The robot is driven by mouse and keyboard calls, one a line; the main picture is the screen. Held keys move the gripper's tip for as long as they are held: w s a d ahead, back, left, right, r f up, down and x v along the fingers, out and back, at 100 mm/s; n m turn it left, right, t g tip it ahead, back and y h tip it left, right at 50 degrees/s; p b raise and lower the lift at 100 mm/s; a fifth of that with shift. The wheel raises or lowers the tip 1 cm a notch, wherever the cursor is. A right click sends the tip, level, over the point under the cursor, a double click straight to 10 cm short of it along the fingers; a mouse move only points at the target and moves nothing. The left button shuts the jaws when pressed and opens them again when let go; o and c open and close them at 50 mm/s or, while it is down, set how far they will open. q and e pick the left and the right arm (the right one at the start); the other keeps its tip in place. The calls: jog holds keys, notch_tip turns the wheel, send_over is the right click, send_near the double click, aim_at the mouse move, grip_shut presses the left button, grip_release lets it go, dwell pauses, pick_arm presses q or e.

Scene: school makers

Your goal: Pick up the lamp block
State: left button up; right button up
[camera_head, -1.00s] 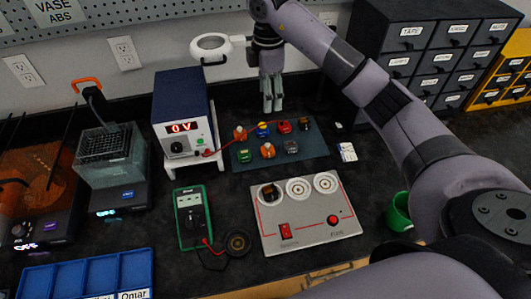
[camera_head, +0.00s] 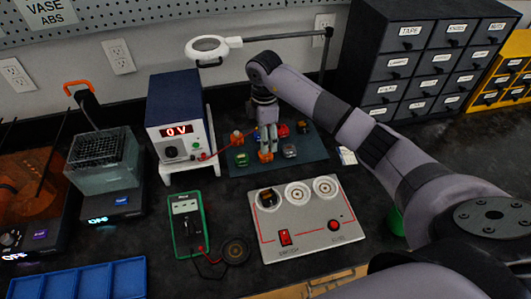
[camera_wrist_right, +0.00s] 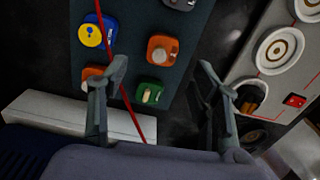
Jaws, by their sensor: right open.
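Several small coloured blocks stand on the dark mat; no label shows which is the lamp block. A front orange block (camera_head: 266,156) has a pale rounded top in the right wrist view (camera_wrist_right: 162,48). My right gripper (camera_head: 267,146) points down above this front part of the mat. In the wrist view its fingers (camera_wrist_right: 163,66) are apart and empty, with the orange block between and beyond the tips. A green block (camera_head: 242,159) is beside it, also seen in the wrist view (camera_wrist_right: 150,94). A blue block (camera_wrist_right: 96,34) has a yellow disc. My left gripper is out of view.
The power supply (camera_head: 175,118) on its white stand is left of the mat (camera_head: 312,160); its red lead crosses near my right gripper. The grey socket board (camera_head: 310,240) lies in front, one socket filled. A magnifier lamp (camera_head: 207,47) hangs behind. Dark drawers (camera_head: 420,60) stand right.

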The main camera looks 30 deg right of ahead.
jog(key=shift+f, duration=0.6)
jog(key=f, duration=0.2)
jog(key=f+p, duration=0.1)
jog(key=f, duration=0.1)
jog(key=shift+s+d+f, duration=0.1)
jog(key=shift+s+f, duration=0.1)
jog(key=shift+f, duration=0.4)
jog(key=shift+c, duration=0.2)
jog(key=c, duration=1.1)
jog(key=shift+r, duration=0.15)
